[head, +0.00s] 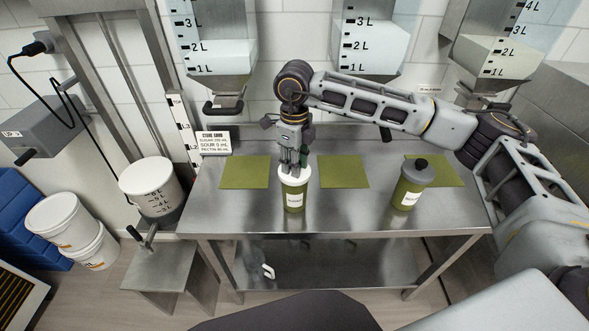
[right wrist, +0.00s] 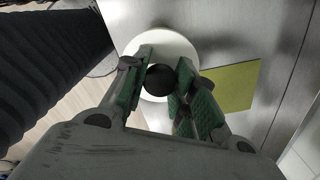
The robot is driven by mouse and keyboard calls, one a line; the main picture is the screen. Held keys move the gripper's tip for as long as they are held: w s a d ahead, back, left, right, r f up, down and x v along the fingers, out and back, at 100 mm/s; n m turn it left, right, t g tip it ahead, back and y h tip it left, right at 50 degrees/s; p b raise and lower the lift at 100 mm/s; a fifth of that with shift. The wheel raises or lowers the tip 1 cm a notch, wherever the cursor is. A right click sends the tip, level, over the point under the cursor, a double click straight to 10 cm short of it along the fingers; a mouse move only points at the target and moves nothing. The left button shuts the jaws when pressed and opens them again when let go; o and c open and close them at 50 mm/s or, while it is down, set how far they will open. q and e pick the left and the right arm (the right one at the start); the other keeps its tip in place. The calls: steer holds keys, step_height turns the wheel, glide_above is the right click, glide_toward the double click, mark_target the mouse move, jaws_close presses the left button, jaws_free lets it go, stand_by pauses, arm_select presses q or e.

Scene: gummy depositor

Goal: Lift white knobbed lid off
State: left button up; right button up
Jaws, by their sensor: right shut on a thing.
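The white lid (head: 295,177) sits at the top of a green labelled canister (head: 293,200) near the front of the steel table. In the right wrist view the lid (right wrist: 152,48) is a white disc with a round black knob (right wrist: 160,79). My right gripper (head: 292,164) points straight down above the canister. Its fingers (right wrist: 165,80) are shut on the knob, one on each side. I cannot tell any gap between the lid and the canister. My left gripper is not in view.
A second green canister (head: 407,190) with a dark lid (head: 415,172) stands to the right on the steel table (head: 240,213). Green mats (head: 343,171) lie behind. Graduated hoppers (head: 371,45) hang at the back. A white bucket (head: 150,187) stands at the left.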

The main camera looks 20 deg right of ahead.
steer(key=shift+r, duration=0.2)
jaws_close()
steer(key=shift+r, duration=0.35)
steer(key=shift+r+p, duration=0.5)
steer(key=shift+r, duration=0.25)
steer(key=shift+r+p, duration=1)
steer(key=shift+r, duration=1.45)
steer(key=shift+o, duration=1.6)
jaws_free()
jaws_close()
steer(key=shift+d+f, duration=0.1)
